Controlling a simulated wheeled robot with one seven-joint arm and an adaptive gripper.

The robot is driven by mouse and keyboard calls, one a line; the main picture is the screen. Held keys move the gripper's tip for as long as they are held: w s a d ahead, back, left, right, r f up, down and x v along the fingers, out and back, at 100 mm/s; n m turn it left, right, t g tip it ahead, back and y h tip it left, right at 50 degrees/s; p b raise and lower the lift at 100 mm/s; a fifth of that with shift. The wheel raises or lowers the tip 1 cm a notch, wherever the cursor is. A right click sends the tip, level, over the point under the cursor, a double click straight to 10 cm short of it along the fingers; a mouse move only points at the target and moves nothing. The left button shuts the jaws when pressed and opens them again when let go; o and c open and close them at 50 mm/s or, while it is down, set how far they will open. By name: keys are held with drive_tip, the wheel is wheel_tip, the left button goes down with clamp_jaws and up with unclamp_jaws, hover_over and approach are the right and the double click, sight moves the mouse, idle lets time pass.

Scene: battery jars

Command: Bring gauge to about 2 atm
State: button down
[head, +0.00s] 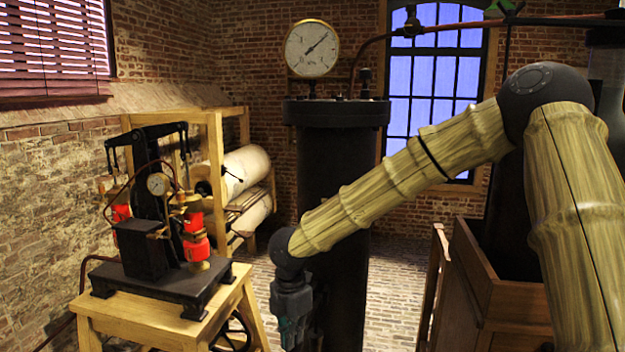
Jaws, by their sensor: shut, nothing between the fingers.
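A large round gauge (311,49) with a white face and brass rim stands on top of a tall black cylinder (335,185). Its dark needle lies along a line from lower left to upper right; its numerals are too small to read. A smaller gauge (157,184) sits on a black pump-like apparatus (140,240) at the left, its reading not legible. My gripper (292,338) hangs downward in front of the cylinder's lower part, below and apart from the large gauge. It is shut and empty, and its tips are dark and hard to make out.
A wooden stand (175,325) carries the apparatus and its red parts. A wooden rack (215,160) with white rolls stands behind. A copper-coloured pipe (365,60) runs from the cylinder past the window. A wooden box (510,285) is at the right. Brick floor (395,290) shows between.

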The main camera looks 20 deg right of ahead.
drive_tip(key=shift+r, duration=0.5)
drive_tip(key=shift+r, duration=2.05)
